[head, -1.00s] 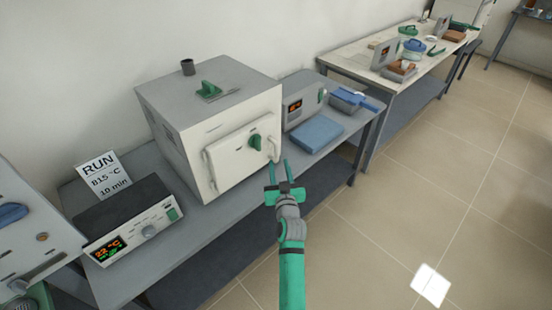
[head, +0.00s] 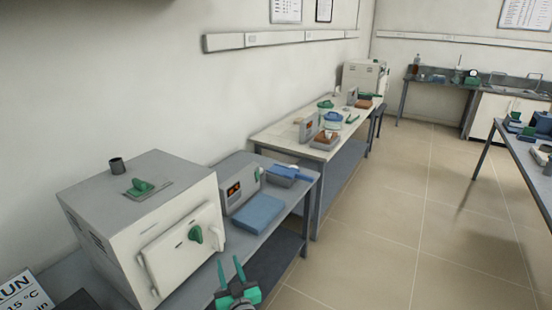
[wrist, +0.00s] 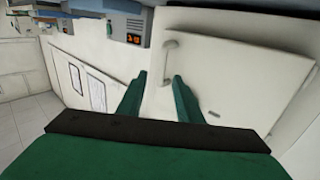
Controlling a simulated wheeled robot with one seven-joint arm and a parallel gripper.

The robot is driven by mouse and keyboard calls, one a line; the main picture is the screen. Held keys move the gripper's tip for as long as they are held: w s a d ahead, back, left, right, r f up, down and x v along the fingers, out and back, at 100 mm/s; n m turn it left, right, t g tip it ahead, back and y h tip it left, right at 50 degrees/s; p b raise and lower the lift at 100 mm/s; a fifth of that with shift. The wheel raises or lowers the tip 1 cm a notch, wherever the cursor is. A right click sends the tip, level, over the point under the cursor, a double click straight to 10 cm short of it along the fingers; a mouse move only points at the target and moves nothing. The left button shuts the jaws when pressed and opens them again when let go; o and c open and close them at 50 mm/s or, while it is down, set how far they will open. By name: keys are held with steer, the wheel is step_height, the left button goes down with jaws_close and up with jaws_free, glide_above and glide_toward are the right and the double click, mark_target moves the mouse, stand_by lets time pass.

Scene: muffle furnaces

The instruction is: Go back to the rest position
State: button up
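My gripper (head: 232,272) shows at the bottom of the head view, in front of the grey bench edge and to the right of the white muffle furnace. Its two green fingers are apart with nothing between them. The furnace (head: 110,222) has its white door (head: 180,262) shut, with a green knob on the door. In the wrist view the open green fingers (wrist: 160,85) point toward a pale panel with a handle, the furnace door (wrist: 235,60). I cannot tell from the wrist view how far the fingertips are from the door.
A grey box with an orange display (head: 240,186), a blue block (head: 258,212) and a tray with a blue-handled tool (head: 290,175) stand right of the furnace. A second bench (head: 280,140) with several items lies beyond. The tiled floor (head: 385,240) at right is open.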

steer(key=s+d+f+m+h, duration=0.2)
steer(key=s+d+f, duration=0.1)
steer(key=s, duration=0.7)
steer(key=s+d+f+m+h, duration=0.2)
steer(key=s+d+f+m, duration=0.15)
steer(key=s, duration=0.65)
steer(key=s+d+f+m+h, duration=0.1)
steer(key=s+d+f+h, duration=0.2)
steer(key=s, duration=0.7)
steer(key=s+d+r, duration=0.3)
steer(key=s+d, duration=0.2)
steer(key=s, duration=0.4)
steer(key=s+d+r+n, duration=0.1)
steer(key=s+d+r, duration=0.3)
steer(key=s, duration=0.6)
steer(key=shift+d+g+h, duration=0.4)
steer(key=shift+d, duration=0.65)
steer(key=shift+c, duration=0.2)
steer(key=shift+a, duration=0.1)
